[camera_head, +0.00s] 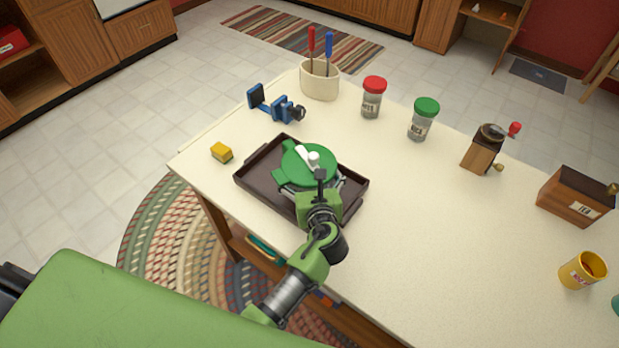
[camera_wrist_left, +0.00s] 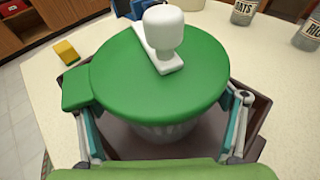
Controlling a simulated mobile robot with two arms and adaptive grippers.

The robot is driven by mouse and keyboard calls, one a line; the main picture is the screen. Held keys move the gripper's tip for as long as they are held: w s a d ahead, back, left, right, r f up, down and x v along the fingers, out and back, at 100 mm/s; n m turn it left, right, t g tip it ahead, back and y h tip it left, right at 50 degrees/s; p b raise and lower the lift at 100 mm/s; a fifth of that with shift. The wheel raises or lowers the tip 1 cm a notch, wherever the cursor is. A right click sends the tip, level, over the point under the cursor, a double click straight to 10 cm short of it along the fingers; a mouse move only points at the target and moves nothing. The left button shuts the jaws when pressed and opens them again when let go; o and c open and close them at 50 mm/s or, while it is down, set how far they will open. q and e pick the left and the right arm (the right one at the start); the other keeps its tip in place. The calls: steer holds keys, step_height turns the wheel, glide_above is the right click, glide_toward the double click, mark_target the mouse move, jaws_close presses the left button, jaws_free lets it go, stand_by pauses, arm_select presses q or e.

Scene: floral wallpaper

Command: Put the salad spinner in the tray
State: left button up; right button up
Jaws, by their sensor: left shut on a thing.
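The salad spinner (camera_head: 306,160) has a green lid with a white crank handle on top. In the left wrist view the spinner (camera_wrist_left: 160,85) fills the middle, upright, with part of its clear bowl showing under the lid. My left gripper (camera_head: 318,185) is shut on it, with one finger on each side of the bowl below the lid. The dark brown tray (camera_head: 262,177) lies on the table, and the spinner is over the tray's inside. I cannot tell whether the bowl's bottom touches the tray floor. My right gripper is not in view.
A yellow block (camera_head: 221,152) lies left of the tray, and a blue vise-like tool (camera_head: 275,104) is behind it. A utensil crock (camera_head: 320,80), red-lidded jar (camera_head: 373,98), green-lidded jar (camera_head: 422,120) and coffee grinder (camera_head: 484,149) stand farther back.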

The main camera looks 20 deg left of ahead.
arm_select(q)
steer(key=o, duration=2)
steer(key=shift+f, duration=0.1)
steer(key=shift+c, duration=0.2)
steer(key=shift+r, duration=0.2)
steer(key=v, duration=1.2)
steer(key=shift+a, duration=0.1)
